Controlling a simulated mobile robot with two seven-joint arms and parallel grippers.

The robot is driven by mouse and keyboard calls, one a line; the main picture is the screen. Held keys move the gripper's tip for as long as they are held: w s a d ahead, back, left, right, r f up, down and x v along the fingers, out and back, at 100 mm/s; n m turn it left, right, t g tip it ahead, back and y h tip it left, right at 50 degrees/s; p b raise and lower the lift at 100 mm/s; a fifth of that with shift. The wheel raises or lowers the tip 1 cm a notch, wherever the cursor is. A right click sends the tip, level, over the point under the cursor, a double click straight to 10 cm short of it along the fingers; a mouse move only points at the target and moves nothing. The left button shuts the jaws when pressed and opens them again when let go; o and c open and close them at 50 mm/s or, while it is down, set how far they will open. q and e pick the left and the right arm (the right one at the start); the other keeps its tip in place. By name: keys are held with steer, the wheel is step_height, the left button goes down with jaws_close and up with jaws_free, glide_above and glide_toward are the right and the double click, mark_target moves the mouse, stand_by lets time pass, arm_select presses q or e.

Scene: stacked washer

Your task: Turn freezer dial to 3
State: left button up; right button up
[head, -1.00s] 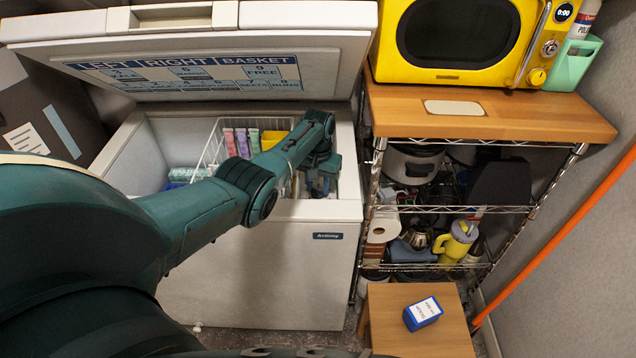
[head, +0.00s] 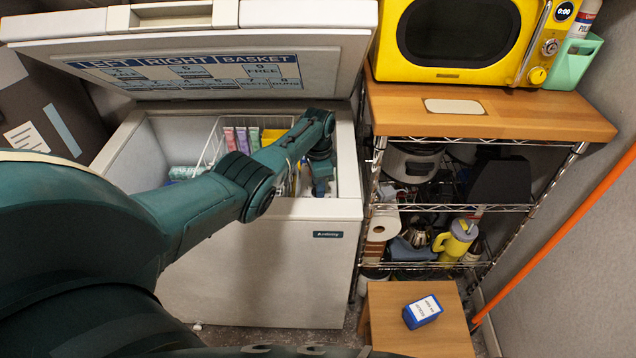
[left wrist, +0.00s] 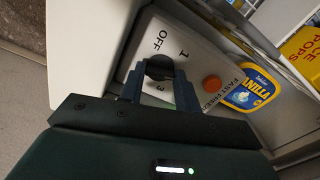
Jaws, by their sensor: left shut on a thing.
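The freezer (head: 262,270) is a white chest with its lid raised. Its dial (left wrist: 159,66) is a dark knob on a light panel (left wrist: 185,45) in the left wrist view, with "OFF", "1" and "3" printed around it. My left gripper (left wrist: 160,76) is shut on the dial, a finger on each side. The gripper's fingers hide part of the markings, and I cannot tell where the dial points. In the head view my left gripper (head: 320,185) is inside the freezer's right end, and the dial is hidden there. My right gripper is not in view.
An orange-red button (left wrist: 212,84) sits beside the dial, near "FAST FREEZE". A yellow-and-blue vanilla tub (left wrist: 250,90) lies close by. A wire shelf (head: 455,208) stands right of the freezer. A wooden stool (head: 420,335) with a blue box (head: 422,312) is in front of it.

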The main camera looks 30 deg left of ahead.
arm_select(q)
steer(key=m, duration=0.7)
steer(key=shift+b, duration=0.3)
steer(key=m, duration=0.4)
steer(key=shift+m+b, duration=0.55)
steer(key=shift+m, duration=1.45)
steer(key=o, duration=1)
